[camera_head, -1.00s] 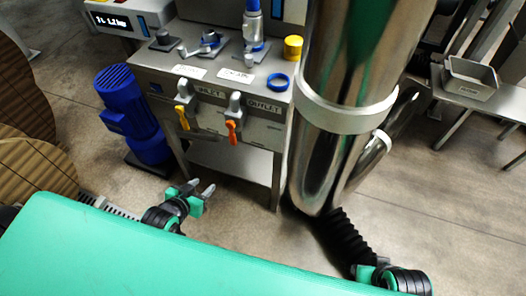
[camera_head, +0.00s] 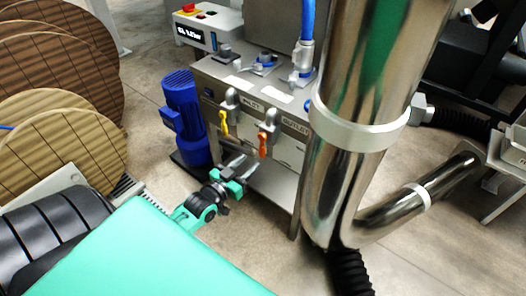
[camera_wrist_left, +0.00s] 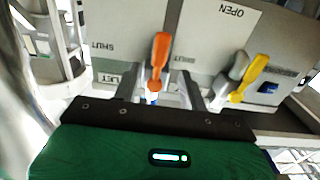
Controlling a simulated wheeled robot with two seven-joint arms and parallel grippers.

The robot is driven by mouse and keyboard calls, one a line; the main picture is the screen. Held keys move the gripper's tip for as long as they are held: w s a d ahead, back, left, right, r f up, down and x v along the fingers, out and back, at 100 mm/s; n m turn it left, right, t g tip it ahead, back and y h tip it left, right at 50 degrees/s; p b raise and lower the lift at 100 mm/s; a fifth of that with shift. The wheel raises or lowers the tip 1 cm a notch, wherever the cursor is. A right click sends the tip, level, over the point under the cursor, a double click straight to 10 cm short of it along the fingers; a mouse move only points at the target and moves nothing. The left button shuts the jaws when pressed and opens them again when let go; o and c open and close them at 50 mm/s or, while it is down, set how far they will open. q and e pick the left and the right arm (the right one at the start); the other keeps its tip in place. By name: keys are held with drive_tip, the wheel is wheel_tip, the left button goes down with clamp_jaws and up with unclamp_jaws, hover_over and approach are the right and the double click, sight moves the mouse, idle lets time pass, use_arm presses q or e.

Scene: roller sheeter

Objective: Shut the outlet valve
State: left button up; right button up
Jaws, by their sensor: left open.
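The outlet valve's orange handle (camera_head: 267,140) hangs down on the front of the grey machine (camera_head: 205,68), under the OUTLET label. In the wrist view the handle (camera_wrist_left: 159,55) stands out between my fingers, with inverted OPEN and SHUT labels on the panel behind. My left gripper (camera_head: 238,178) is below the handle in the head view, open. In the wrist view its dark fingers (camera_wrist_left: 163,88) lie on either side of the handle's base; I cannot tell whether they touch it. My right gripper is out of view.
The other valve's yellow handle (camera_head: 224,122) hangs just left of the orange one. A large shiny pipe (camera_head: 360,90) stands close on the right.

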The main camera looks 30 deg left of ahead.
sight(261, 152)
use_arm(q)
drive_tip(key=w, duration=0.8)
drive_tip(key=shift+d+b, duration=0.3)
drive_tip(key=shift+b, duration=0.05)
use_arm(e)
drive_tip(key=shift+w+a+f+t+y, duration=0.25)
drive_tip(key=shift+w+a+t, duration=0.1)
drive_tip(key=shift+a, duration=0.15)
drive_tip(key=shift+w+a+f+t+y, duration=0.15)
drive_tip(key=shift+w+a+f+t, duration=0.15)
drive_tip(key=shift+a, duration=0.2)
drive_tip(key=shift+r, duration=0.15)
use_arm(q)
clamp_jaws()
